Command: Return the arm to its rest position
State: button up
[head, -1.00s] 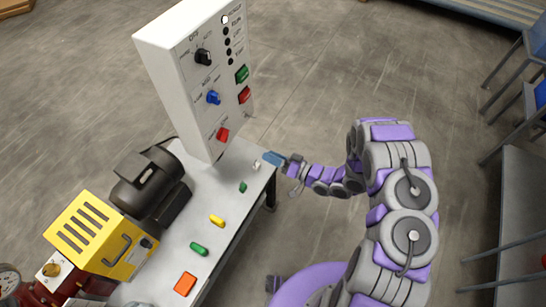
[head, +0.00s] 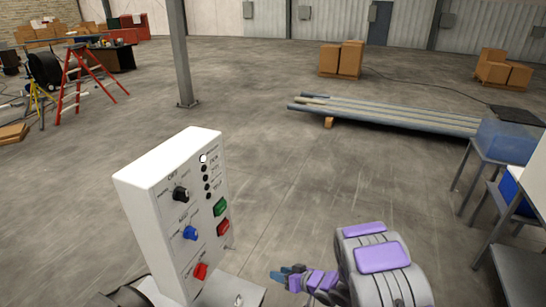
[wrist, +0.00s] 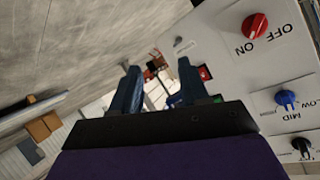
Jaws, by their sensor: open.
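My gripper (head: 284,272) is at the bottom of the head view, just right of the white control panel (head: 160,205). Its blue fingers point left toward the panel's lower right side, with a gap between. In the wrist view my gripper (wrist: 157,92) shows two dark blue fingers spread apart with nothing held between them. The panel face fills the right of the wrist view, with a red knob (wrist: 254,26), a blue knob (wrist: 286,99) and a black knob (wrist: 302,147). My purple and grey arm is bent at the lower right of the head view.
A grey metal table (head: 512,270) stands at the right edge, near blue bins (head: 508,140). A steel column (head: 180,60) and a red ladder (head: 85,75) stand farther back. The floor between is clear.

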jog(key=w+d+r+m+h+b, duration=0.1)
jog(key=d+r+h, duration=0.3)
jog(key=d, duration=0.3)
jog(key=w+d+r+h+b, duration=0.1)
jog(key=d+r+h, duration=0.3)
jog(key=d, duration=0.3)
jog(key=s+d+r+m+g+h+b, duration=0.1)
jog(key=s+d+r+m+h, duration=0.15)
jog(key=s+d+r, duration=0.35)
jog(key=s+d+r+m+g+h+b, duration=0.1)
jog(key=s+d+r+g+h, duration=0.15)
jog(key=s, duration=0.55)
jog(key=s+a+r+g+y+b, duration=0.1)
jog(key=s+a, duration=0.3)
jog(key=s, duration=0.6)
jog(key=s+a+r+g+y+b, duration=0.1)
jog(key=s+a+r+g, duration=0.1)
jog(key=s, duration=0.9)
jog(key=s+a+r+g+y+b, duration=0.1)
jog(key=s+a+g, duration=0.2)
jog(key=s, duration=0.7)
jog(key=a+m, duration=0.1)
jog(key=a, duration=0.1)
jog(key=shift+s+a+r, duration=0.25)
jog(key=shift+a+r, duration=0.05)
jog(key=shift+r, duration=0.05)
